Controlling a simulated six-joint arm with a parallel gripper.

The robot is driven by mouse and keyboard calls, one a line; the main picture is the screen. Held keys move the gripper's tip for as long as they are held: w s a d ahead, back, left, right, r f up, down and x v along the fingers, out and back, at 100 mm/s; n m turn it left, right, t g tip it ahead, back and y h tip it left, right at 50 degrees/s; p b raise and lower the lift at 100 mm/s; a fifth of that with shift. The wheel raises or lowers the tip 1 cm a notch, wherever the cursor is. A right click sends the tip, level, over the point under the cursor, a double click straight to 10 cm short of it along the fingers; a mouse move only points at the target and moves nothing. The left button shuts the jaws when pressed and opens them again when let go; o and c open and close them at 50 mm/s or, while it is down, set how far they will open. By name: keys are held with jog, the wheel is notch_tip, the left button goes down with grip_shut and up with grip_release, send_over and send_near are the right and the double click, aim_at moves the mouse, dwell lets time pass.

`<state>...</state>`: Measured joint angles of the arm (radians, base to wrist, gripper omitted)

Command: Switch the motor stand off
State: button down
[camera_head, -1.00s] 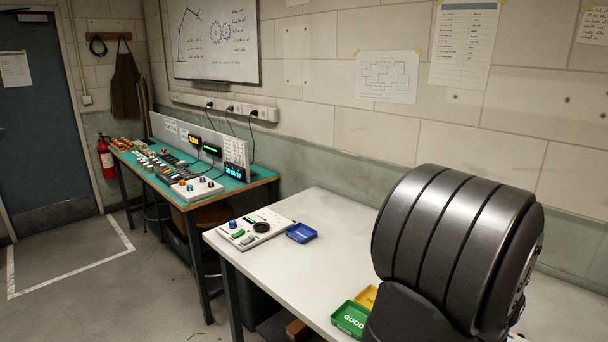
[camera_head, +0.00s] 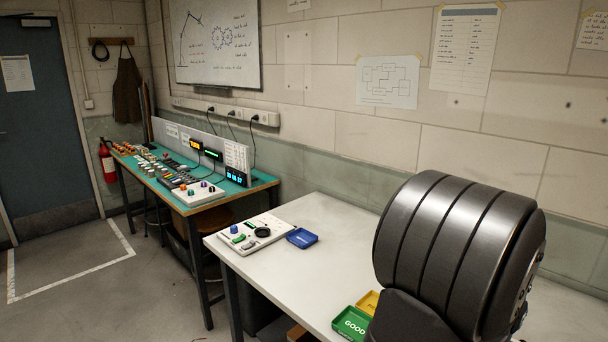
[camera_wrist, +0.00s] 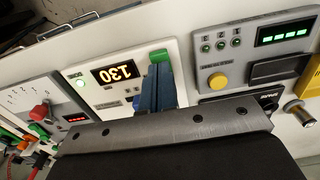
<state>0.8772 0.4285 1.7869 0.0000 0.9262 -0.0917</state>
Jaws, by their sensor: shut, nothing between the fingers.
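In the wrist view, a white panel (camera_wrist: 95,96) carries an orange-lit display (camera_wrist: 114,73) reading 130, upside down in the picture, and a small lit green lamp (camera_wrist: 79,82). I cannot read a label that tells whether this is the motor stand. A green control (camera_wrist: 160,56) sits at the panel's upper right edge. My gripper (camera_wrist: 158,70) is shut and empty, its blue fingers over the panel's right part, with the tips close to the green control. I cannot tell whether they touch it. The fingers hide part of the panel.
Right of it, a grey panel (camera_wrist: 235,70) has a yellow button (camera_wrist: 218,81), several green lamps and a lit green display (camera_wrist: 286,33). In the head view, a control box (camera_head: 250,233) and blue tray (camera_head: 302,238) lie on the white table.

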jog(key=shift+f, duration=0.95)
dwell(1.0)
jog(key=shift+r, duration=3.5)
notch_tip(320, 180, down, 7)
jog(key=shift+r, duration=0.1)
